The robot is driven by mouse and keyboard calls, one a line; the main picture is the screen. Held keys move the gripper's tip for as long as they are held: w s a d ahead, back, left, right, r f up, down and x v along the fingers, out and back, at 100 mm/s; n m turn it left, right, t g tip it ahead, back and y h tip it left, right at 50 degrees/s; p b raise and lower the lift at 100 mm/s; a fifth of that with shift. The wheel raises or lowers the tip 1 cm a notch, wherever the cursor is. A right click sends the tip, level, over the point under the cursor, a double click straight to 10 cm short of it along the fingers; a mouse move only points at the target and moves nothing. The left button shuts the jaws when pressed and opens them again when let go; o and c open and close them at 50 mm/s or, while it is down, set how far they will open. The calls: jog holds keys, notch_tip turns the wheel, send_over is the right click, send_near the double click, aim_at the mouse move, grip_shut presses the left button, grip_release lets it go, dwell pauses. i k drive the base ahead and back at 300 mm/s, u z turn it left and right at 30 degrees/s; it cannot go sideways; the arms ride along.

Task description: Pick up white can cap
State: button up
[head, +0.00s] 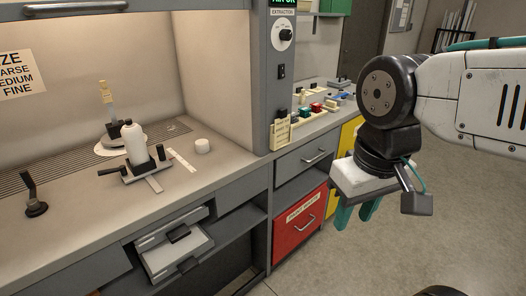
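A small white round piece (202,146), which looks like the can cap, sits on the grey worktop inside the hood bay, right of a white bottle. Its top and side show, and nothing covers it. My gripper (356,217) hangs at the right over the floor, in front of the drawers and well away from the white piece. Its two teal fingers point down with a gap between them, and I see nothing held.
A white bottle (134,143) stands in a dark clamp fixture left of the white piece, with a pale strip (181,161) between. A black lever (34,193) rises at the far left. The hood's grey post (281,85) stands between my gripper and the bay.

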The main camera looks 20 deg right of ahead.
aim_at(202, 146)
jog(key=u, duration=0.05)
jog(key=k, duration=0.3)
jog(key=z, duration=1.05)
jog(key=i, duration=0.7)
jog(key=u, duration=0.45)
jog(key=i, duration=0.55)
jog(key=u, duration=0.75)
jog(key=i, duration=0.55)
